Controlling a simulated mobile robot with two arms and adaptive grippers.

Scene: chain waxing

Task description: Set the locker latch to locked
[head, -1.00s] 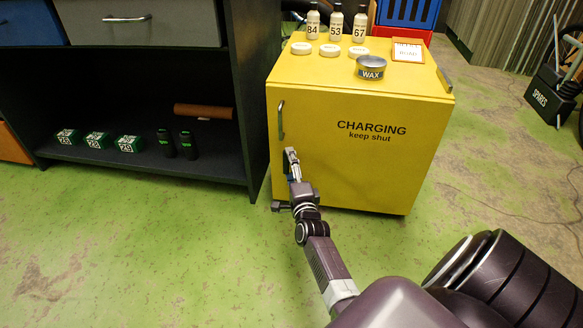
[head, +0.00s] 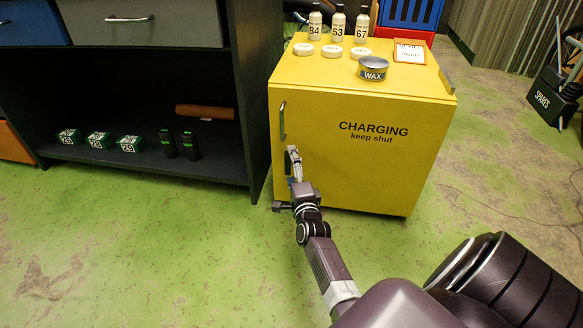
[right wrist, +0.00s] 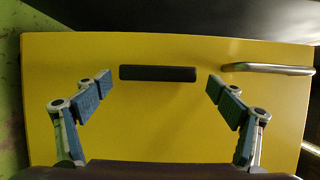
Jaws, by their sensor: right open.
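The yellow locker (head: 352,150) has a shut door reading "CHARGING keep shut". Its latch is a dark straight bar (right wrist: 158,73) on the yellow door, in line with the metal door handle (right wrist: 268,69). In the head view the latch (head: 289,162) stands roughly upright below the handle (head: 283,120), partly hidden by my gripper. My right gripper (head: 294,155) is in front of the latch. In the right wrist view its fingers (right wrist: 160,82) are wide open, one beyond each end of the bar, with nothing between them gripped. My left gripper is not in view.
On the locker top are bottles (head: 338,24), white discs (head: 332,51), a wax tin (head: 372,69) and a small card (head: 409,53). A dark shelf unit (head: 240,110) stands close on the left. Green floor (head: 150,250) is clear in front.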

